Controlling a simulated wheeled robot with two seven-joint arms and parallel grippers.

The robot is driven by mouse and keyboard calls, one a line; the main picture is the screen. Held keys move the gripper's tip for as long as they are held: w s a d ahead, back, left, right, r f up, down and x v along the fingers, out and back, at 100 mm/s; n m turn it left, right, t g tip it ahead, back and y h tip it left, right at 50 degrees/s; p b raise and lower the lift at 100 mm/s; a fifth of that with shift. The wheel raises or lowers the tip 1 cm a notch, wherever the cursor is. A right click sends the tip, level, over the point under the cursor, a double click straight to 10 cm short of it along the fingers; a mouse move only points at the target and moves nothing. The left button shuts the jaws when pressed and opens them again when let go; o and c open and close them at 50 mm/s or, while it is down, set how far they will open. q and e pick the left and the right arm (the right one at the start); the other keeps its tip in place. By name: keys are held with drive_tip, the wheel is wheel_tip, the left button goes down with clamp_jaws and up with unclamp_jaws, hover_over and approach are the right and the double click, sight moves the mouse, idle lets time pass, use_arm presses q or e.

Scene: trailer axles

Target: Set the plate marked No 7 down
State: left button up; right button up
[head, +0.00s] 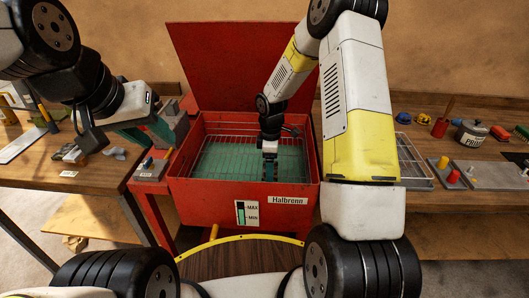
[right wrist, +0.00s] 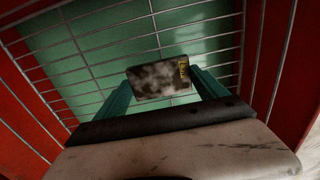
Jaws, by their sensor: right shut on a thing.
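A small grey, mottled plate with a yellow mark (right wrist: 155,80) sits between the two teal fingers of my right gripper (right wrist: 160,88). The mark is too small to read as No 7. In the head view my right gripper (head: 269,168) points down inside the red tank marked Halbrenn (head: 205,194), over the wire basket (head: 225,135) and green liquid. It is shut on the plate, which is mostly hidden there. I cannot tell whether the plate touches the wires. My left gripper (head: 147,132) is at the left, beside the tank, with its teal fingers apart and seemingly empty.
The tank's red lid (head: 240,60) stands open behind. Its front carries a MAX/MIN gauge (head: 246,213). A wooden bench (head: 50,170) with tools stands at the left. Another bench at the right holds a wire rack (head: 412,165) and a pot (head: 471,133).

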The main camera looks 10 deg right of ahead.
drive_tip(key=o, duration=2)
drive_tip(key=shift+f, duration=0.1)
wheel_tip(320, 180, up, 12)
drive_tip(key=r, duration=0.1)
drive_tip(key=s+d+r+m+t, duration=0.25)
drive_tip(key=s+r+m, duration=0.35)
drive_tip(key=s+r, duration=0.5)
drive_tip(key=s+r+m+t+y, duration=0.1)
drive_tip(key=s+r+m+t, duration=0.1)
drive_tip(key=s+r+m, duration=0.2)
drive_tip(key=s+r+m+t+y, duration=0.1)
drive_tip(key=s+r+m, duration=0.3)
drive_tip(key=s, duration=0.6)
drive_tip(key=shift+m+t, duration=0.35)
drive_tip(key=shift+m, duration=0.25)
